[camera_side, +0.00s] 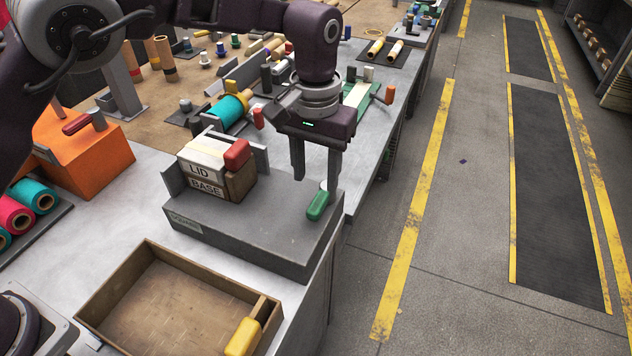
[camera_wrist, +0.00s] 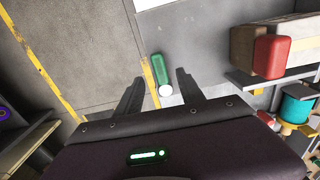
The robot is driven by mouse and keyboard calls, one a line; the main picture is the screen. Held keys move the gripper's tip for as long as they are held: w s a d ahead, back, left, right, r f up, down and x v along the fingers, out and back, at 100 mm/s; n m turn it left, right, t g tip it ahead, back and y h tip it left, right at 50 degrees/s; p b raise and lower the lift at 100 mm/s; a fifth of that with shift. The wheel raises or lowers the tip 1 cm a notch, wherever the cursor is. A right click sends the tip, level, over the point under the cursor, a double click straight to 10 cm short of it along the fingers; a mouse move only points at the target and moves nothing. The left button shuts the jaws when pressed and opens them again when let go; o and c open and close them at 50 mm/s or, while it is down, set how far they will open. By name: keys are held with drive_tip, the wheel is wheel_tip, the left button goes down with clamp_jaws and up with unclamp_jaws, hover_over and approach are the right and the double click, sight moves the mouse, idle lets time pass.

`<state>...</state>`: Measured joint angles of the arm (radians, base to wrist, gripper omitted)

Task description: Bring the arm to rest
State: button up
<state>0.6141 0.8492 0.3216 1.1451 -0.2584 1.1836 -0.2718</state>
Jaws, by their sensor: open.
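My gripper (camera_side: 317,176) hangs with its fingers pointing down above the right end of a grey block (camera_side: 255,240). Its two fingers are apart and nothing is between them that I can see. A green-handled piece with a pale end (camera_side: 318,205) is just below the fingers at the block's right edge. In the wrist view, my gripper (camera_wrist: 160,88) has its fingers spread, with the green piece (camera_wrist: 161,68) showing between and beyond them. I cannot tell the exact gap in height.
A box marked LID and BASE (camera_side: 206,172) with a red knob (camera_side: 237,154) stands on the grey block, left of my gripper. A wooden tray (camera_side: 125,262) with a yellow handle (camera_side: 243,337) lies in front. An orange block (camera_side: 90,165) is at left. Rolls and tools crowd the bench behind.

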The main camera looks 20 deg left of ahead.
idle(0.3)
drive_tip(key=s+a+r+t+h, duration=0.1)
drive_tip(key=s+a+r, duration=0.4)
drive_tip(key=a+r, duration=0.25)
drive_tip(key=s+a+r+t+h, duration=0.1)
drive_tip(key=s+a+r, duration=0.45)
drive_tip(key=r, duration=0.35)
drive_tip(key=s+a+f+t+y, duration=0.1)
drive_tip(key=s+a, duration=0.3)
drive_tip(key=s, duration=0.5)
drive_tip(key=s+a+f+t+y, duration=0.1)
drive_tip(key=s+a+t, duration=0.1)
drive_tip(key=s+a, duration=0.3)
drive_tip(key=s, duration=0.4)
drive_tip(key=shift+s+f+t, duration=0.2)
drive_tip(key=shift+f+t, duration=0.1)
drive_tip(key=shift+a, duration=0.1)
